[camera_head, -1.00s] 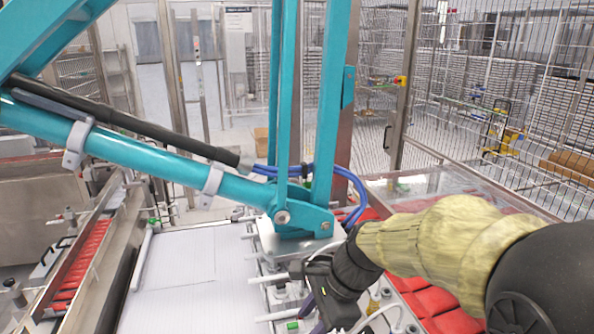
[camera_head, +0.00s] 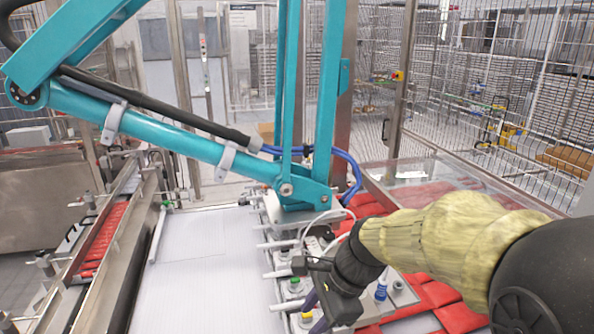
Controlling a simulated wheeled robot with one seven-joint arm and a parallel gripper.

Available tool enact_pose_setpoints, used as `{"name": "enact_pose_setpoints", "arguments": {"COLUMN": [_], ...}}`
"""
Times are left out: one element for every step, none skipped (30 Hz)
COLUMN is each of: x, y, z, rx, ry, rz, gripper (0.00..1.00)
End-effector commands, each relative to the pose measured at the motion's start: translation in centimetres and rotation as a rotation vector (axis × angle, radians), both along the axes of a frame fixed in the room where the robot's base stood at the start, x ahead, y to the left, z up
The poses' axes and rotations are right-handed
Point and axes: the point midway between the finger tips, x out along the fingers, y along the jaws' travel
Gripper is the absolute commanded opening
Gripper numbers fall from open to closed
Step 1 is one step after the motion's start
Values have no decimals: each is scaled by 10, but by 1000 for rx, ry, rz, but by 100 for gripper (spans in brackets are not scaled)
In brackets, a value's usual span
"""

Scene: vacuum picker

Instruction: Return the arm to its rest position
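My arm in a yellowish sleeve enters from the right and ends in my dark gripper (camera_head: 312,314) at the lower middle. Purple finger parts show at its left side, but the gap between them is hidden by the angle. The gripper is over or close to the right side of the row of white suction fittings (camera_head: 294,285); I cannot tell whether it touches them. No held object is visible. The teal vacuum picker arm (camera_head: 180,142) reaches in from the upper left and ends at the metal head above the fittings.
Red packs (camera_head: 437,292) lie under and beside my arm, and more fill a channel (camera_head: 107,238) at left. A white flat surface (camera_head: 205,270) lies between. A clear panel (camera_head: 425,172) and wire fence (camera_head: 500,80) stand behind at right.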

Motion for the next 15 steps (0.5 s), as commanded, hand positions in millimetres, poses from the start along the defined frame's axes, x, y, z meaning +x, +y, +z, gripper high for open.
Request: {"name": "enact_pose_setpoints", "arguments": {"x": [0, 0, 0, 0, -1, -1, -2, -2, -3, -3, -4, -5, -6, -6, -7], "y": [0, 0, 0, 0, -2, -5, -7, -9, -12, -14, -17, -20, -22, -25, -29], "z": [0, 0, 0, 0, -3, -7, -10, -12, -16, -18, -21, -25, -28, -31, -36], "rx": [0, 0, 0, 0, -7, -20, -29, -38, -49, -58, -70, -85, -96, -107, -123], "ry": [0, 0, 0, 0, -5, -17, -25, -32, -41, -48, -59, -71, -79, -88, -100], "rz": [0, 0, 0, 0, 8, 26, 40, 53, 70, 81, 99, 122, 138, 156, 181], "gripper": [38, 38, 38, 38, 38, 38, 38, 38, 38, 38, 38, 38, 38, 38, 38]}}
